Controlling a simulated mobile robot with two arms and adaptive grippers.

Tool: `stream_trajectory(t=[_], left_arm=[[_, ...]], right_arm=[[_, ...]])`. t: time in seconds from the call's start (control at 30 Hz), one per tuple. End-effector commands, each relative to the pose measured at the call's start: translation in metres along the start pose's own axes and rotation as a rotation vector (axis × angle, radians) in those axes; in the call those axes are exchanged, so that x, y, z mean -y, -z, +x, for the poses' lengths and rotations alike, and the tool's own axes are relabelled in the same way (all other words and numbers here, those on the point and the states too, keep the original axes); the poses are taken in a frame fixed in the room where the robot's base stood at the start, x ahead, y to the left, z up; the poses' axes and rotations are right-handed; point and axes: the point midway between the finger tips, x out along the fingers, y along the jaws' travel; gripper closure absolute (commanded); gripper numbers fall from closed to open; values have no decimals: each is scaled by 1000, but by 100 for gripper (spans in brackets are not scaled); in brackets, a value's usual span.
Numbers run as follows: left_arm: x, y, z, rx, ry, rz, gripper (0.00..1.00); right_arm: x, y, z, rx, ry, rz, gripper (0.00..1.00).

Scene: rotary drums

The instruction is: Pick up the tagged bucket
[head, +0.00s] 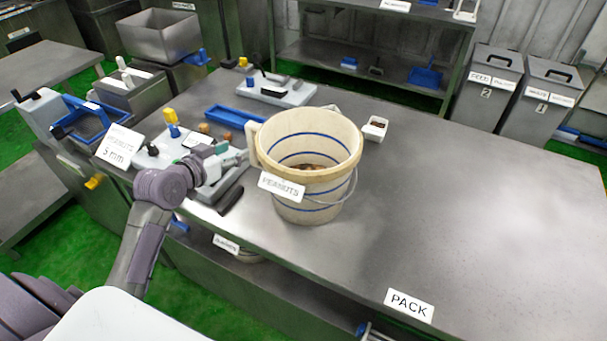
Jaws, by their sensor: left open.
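The tagged bucket (309,205) is cream with blue bands and stands upright on the metal table. A white tag (282,187) reading PEANUTS hangs on its front left. A wire handle rests low at its right side, and a pale lug sticks out at the upper left. Some brown contents show at the bottom inside. My left gripper (241,157) is open at the bucket's left side, close to the wall below the lug. I cannot tell whether it touches. My right gripper is not in view.
A small white dish (375,128) stands behind the bucket at right. Left of the bucket are a blue tray (232,117) and small bench devices. Another tagged bucket shows partly on the shelf below. The table (470,200) right of the bucket is clear, with a PACK sign (408,305) at its front edge.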

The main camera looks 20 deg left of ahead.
Motion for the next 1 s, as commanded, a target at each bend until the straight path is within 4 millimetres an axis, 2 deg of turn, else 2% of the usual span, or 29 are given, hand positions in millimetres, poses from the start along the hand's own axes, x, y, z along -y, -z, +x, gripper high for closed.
stream_trajectory(t=[0.1, 0.37, 0.57, 0.7, 1.0], left_arm=[[0, 2, 21, 0, 0, -2, 48], [-1, 0, 41, 2, -1, 0, 48], [-4, -2, 68, 2, -2, -3, 48], [-3, -4, 84, 3, 0, -1, 48], [-3, -5, 88, 2, 0, 2, 48]], right_arm=[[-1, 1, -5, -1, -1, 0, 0], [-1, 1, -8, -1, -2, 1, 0], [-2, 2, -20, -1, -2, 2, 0], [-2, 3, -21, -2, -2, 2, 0], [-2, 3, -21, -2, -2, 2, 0]])
